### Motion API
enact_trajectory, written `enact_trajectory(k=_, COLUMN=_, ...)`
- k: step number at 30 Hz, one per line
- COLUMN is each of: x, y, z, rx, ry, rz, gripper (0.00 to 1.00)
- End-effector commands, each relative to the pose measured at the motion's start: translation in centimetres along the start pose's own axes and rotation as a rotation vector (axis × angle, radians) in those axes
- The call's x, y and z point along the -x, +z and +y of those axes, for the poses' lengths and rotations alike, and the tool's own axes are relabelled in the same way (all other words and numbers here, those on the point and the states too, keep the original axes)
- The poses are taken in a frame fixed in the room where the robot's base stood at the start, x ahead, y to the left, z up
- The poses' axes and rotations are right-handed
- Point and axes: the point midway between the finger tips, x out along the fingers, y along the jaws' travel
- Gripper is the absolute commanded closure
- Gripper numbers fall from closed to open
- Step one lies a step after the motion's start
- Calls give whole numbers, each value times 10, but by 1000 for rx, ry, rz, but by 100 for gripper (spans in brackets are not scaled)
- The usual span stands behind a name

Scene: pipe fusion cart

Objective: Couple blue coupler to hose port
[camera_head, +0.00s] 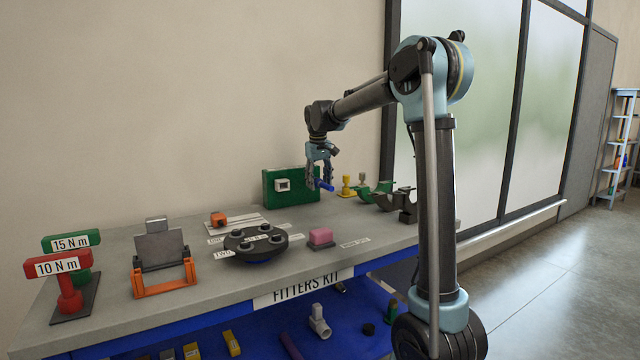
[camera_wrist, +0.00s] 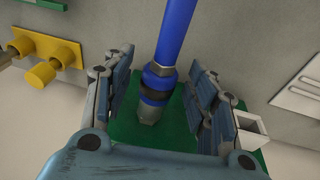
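A blue coupler (camera_wrist: 157,83) with dark grey metal collars and a blue tube shows in the middle of the wrist view. The tube runs out of the top edge. In the head view the blue coupler (camera_head: 325,185) shows small, just below my gripper (camera_head: 320,178), in front of a green block (camera_head: 308,188). In the wrist view my gripper (camera_wrist: 161,92) is open, one finger on each side of the coupler, with gaps showing on both sides. The green block (camera_wrist: 122,133) lies behind them. A white square port (camera_wrist: 251,129) is on the block. I cannot tell whether the coupler touches the block.
Yellow fittings (camera_head: 347,187) stand beside the block, with green and dark clamps (camera_head: 397,201) further right. A round black fixture (camera_head: 256,243), a pink block (camera_head: 321,236), an orange stand (camera_head: 163,277) and torque handles (camera_head: 60,267) are on the grey bench top (camera_head: 200,300).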

Motion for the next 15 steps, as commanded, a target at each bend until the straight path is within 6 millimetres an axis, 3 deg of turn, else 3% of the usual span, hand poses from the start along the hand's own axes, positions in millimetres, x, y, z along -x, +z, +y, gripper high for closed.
enact_trajectory(k=8, x=4, y=0, z=0, rx=0, ry=0, rz=0, gripper=48)
enact_trajectory(k=15, x=39, y=0, z=0, rx=1, ry=0, rz=0, gripper=48)
